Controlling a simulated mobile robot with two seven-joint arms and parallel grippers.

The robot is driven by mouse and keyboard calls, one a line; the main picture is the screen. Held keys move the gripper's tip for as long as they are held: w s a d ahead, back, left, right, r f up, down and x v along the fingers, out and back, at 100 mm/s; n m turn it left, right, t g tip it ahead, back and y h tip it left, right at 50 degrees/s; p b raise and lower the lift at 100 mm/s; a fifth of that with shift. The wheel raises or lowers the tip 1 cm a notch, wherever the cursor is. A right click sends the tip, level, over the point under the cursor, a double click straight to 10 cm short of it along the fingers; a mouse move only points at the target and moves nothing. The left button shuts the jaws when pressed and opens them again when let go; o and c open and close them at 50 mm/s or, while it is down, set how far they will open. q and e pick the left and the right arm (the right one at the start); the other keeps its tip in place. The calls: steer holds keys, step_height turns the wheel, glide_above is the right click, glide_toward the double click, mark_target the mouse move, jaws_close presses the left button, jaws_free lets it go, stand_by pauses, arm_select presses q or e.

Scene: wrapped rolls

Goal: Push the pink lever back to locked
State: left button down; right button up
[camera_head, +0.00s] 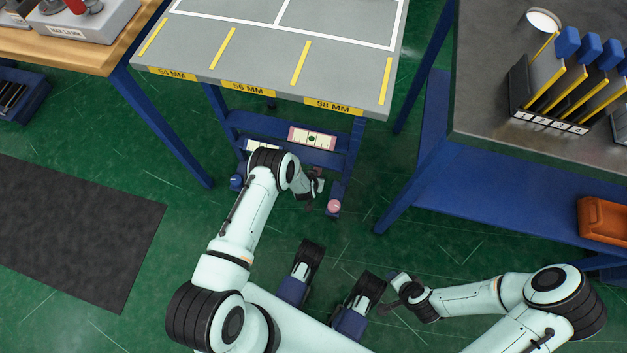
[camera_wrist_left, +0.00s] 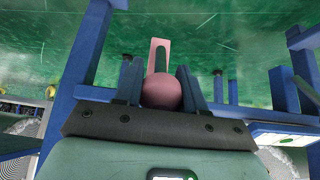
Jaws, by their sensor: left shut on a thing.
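The pink lever's round knob (camera_head: 334,206) shows low at the right leg of the grey-topped table. In the left wrist view the knob (camera_wrist_left: 162,92) sits between the two fingers, with a pink slotted plate (camera_wrist_left: 160,52) beyond it. My left gripper (camera_head: 319,187) is beside the leg. In its wrist view the fingers (camera_wrist_left: 158,82) are shut on the knob, one on each side. How far the lever is turned cannot be told. My right gripper (camera_head: 392,291) is low in front, away from the lever, and its fingers are too small to read.
The grey-topped table (camera_head: 245,50) has yellow size labels, blue legs and a low blue shelf. A wooden bench (camera_head: 95,45) stands at the left. A metal bench (camera_head: 480,100) with a divider rack is at the right. A dark mat (camera_head: 75,230) lies on the green floor.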

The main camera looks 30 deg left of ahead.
arm_select(q)
steer(key=shift+w+a+r, duration=0.1)
steer(key=shift+w+r, duration=0.1)
steer(key=shift+w, duration=0.2)
arm_select(e)
steer(key=shift+w+f, duration=0.1)
arm_select(q)
steer(key=c, duration=0.7)
jaws_free()
steer(key=shift+f, duration=0.1)
steer(key=shift+s, duration=0.2)
steer(key=p+v, duration=0.5)
steer(key=v, duration=0.8)
arm_select(e)
steer(key=s+a+r+g+y, duration=0.1)
steer(key=s+a+r+g, duration=0.1)
steer(key=s+a+r, duration=0.2)
steer(key=s+r, duration=0.2)
steer(key=s, duration=0.2)
steer(key=shift+n, duration=0.3)
steer(key=shift+w+d, duration=0.1)
